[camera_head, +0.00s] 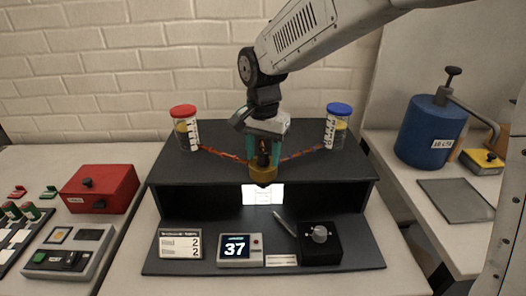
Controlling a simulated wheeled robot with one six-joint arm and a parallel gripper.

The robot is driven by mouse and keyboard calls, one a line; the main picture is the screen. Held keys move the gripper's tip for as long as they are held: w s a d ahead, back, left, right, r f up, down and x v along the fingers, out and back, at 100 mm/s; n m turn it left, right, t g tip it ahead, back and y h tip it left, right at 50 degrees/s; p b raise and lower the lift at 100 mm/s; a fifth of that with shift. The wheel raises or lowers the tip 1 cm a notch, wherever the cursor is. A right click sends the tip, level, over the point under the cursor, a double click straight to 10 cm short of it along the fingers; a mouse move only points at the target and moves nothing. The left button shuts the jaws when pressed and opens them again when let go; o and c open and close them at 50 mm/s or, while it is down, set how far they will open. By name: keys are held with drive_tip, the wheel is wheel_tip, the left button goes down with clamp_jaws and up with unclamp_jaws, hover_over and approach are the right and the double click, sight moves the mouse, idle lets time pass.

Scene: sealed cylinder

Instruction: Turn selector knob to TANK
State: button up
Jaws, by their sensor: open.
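A small dark knob-like piece (264,158) sits on a brass-coloured body (263,175) at the middle of the black raised shelf, where tubes from two jars meet. I take it for the selector knob; its pointer and any TANK mark cannot be made out. My gripper (263,152) comes from above, with its teal fingers open on either side of the dark piece. Contact cannot be told, and the gripper partly hides it. A round grey knob (320,233) on a black box (321,253) stands at the lower right of the stand, away from my gripper.
A red-capped jar (185,130) and a blue-capped jar (337,126) flank my gripper on the shelf (220,165). A display reading 37 (236,249) and a pen-like rod (285,226) are below. A red box (100,188) is left; a blue cylinder (428,132) is right.

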drive_tip(key=c, duration=1)
drive_tip(key=shift+n, duration=0.4)
drive_tip(key=n, duration=0.5)
drive_tip(key=shift+n, duration=0.3)
drive_tip(key=n, duration=0.5)
drive_tip(key=shift+r, duration=0.1)
drive_tip(key=shift+n, duration=0.3)
drive_tip(key=o, duration=1)
